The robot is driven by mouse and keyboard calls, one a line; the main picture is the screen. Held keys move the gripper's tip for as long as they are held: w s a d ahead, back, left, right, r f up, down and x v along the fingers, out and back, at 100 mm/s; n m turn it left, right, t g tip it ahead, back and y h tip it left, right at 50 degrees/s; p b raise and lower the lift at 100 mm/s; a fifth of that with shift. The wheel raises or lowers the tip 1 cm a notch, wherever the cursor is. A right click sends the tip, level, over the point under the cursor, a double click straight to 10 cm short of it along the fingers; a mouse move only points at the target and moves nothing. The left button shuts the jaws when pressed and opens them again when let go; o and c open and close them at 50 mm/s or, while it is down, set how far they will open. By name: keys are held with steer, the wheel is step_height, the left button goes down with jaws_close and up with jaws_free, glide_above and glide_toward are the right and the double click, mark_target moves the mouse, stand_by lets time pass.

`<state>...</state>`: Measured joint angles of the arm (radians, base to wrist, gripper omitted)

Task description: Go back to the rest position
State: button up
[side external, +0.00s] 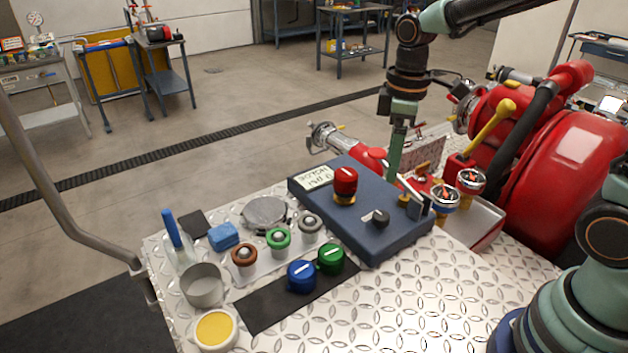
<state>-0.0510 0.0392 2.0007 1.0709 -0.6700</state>
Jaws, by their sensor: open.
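The box carries a red knob (345,181) on a yellow base, a black knob (376,217) and a pale label (315,177).
A blue knob (301,276) and a green knob (331,259) stand on a black mat (262,306). Left are ringed fittings (278,240), a metal cup (202,285) and a yellow-filled cup (214,329). Gauges (445,197) and red pump parts (567,150) crowd the right. The front-right plate (440,300) is clear.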

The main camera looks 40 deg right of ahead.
steer(key=s+d+r+m+t, duration=0.1)
steer(key=s+r+m+t, duration=0.4)
steer(key=s+m, duration=0.2)
steer(key=shift+s+d+r+m, duration=0.3)
steer(key=shift+d+r+m, duration=0.1)
steer(key=shift+m, duration=0.2)
